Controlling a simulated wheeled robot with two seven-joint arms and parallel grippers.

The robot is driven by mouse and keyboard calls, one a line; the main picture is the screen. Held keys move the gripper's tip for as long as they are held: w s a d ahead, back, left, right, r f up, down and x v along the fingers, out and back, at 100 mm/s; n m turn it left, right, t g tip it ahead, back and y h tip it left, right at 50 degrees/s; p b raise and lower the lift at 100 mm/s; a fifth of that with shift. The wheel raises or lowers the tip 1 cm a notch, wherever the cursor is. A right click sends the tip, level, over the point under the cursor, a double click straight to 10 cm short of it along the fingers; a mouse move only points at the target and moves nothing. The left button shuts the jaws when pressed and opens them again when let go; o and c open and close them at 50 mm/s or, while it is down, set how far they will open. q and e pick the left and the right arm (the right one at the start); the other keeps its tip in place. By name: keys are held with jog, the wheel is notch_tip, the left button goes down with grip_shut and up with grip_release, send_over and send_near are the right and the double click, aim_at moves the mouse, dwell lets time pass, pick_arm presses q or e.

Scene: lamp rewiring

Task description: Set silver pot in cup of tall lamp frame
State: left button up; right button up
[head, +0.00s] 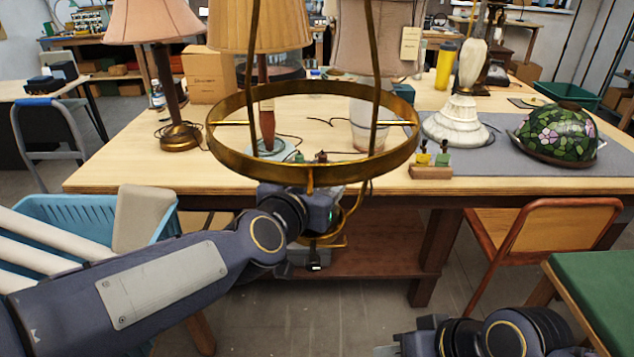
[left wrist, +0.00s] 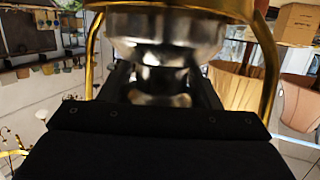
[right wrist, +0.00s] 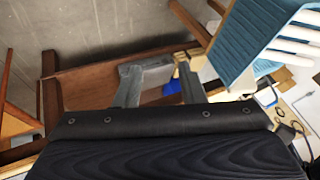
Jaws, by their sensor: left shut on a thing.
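The tall lamp frame shows as a wide brass ring (head: 310,176) with brass rods rising from it, in front of the table. My left gripper (head: 322,212) is just below the ring, partly hidden by its own wrist. In the left wrist view the shiny silver pot (left wrist: 165,50) sits between my left gripper's fingers (left wrist: 162,92), which are shut on it. Brass rods (left wrist: 268,60) of the frame stand on both sides of the pot, and a brass band crosses above it. The frame's cup is not clearly visible. My right gripper (right wrist: 158,85) is open and empty, low at the right.
The wooden table (head: 130,165) carries shaded lamps, a white lamp base (head: 462,120) and a floral glass shade (head: 560,133). A blue crate (head: 60,212) with pale tubes is at the left. A wooden chair (head: 550,232) and green-topped stool (head: 597,295) stand at the right.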

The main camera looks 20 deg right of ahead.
pick_arm(q)
jog(key=o, duration=1.2)
jog(key=shift+o, duration=0.2)
